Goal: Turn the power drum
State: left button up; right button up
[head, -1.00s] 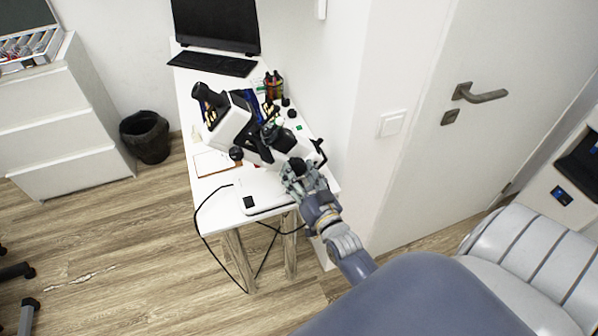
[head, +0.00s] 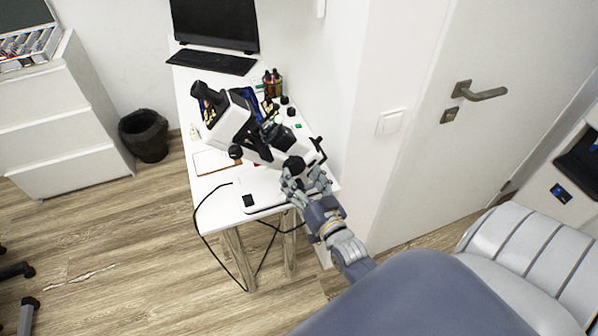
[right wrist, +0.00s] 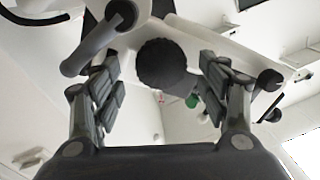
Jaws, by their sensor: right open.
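A white and black lensmeter (head: 236,118) with a tilted black eyepiece stands on the white desk. Its power drum, a dark round ribbed knob (head: 293,164), is at the near right end of its body. In the right wrist view the knob (right wrist: 161,64) faces me between the two fingers. My right gripper (head: 305,183) is just in front of the knob, fingers spread. In the right wrist view my right gripper (right wrist: 160,92) is open, with visible gaps between both fingers and the knob. My left gripper is not in view.
The narrow white desk (head: 212,215) also holds a monitor (head: 215,22), a keyboard (head: 211,62) and small bottles (head: 272,83). A black cable (head: 207,245) hangs off its front. A wall and a door (head: 480,130) are to the right.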

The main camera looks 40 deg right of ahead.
jog(key=s+a, duration=0.1)
jog(key=s, duration=0.8)
jog(key=shift+s+a+f, duration=0.15)
jog(key=shift+s+a, duration=0.1)
jog(key=shift+s, duration=0.05)
jog(key=s+a+f+n+g+y, duration=0.1)
jog(key=s+a+f+g, duration=0.2)
jog(key=f, duration=0.7)
jog(key=s+a+f+n+g+y, duration=0.1)
jog(key=s+a+f+n+g, duration=0.15)
jog(key=f, duration=0.85)
jog(key=s+a+f+n+g+y, duration=0.1)
jog(key=s+a+f+g, duration=0.2)
jog(key=f, duration=0.7)
jog(key=s+f+n+g, duration=0.2)
jog(key=s+f+g, duration=0.2)
jog(key=s+f, duration=0.3)
jog(key=s+d+f+n+g, duration=0.1)
jog(key=s+f+g, duration=0.3)
jog(key=s, duration=1.2)
notch_tip(320, 180, down, 4)
jog(key=shift+s+n+g, duration=0.35)
jog(key=shift+s, duration=0.05)
dwell(0.8)
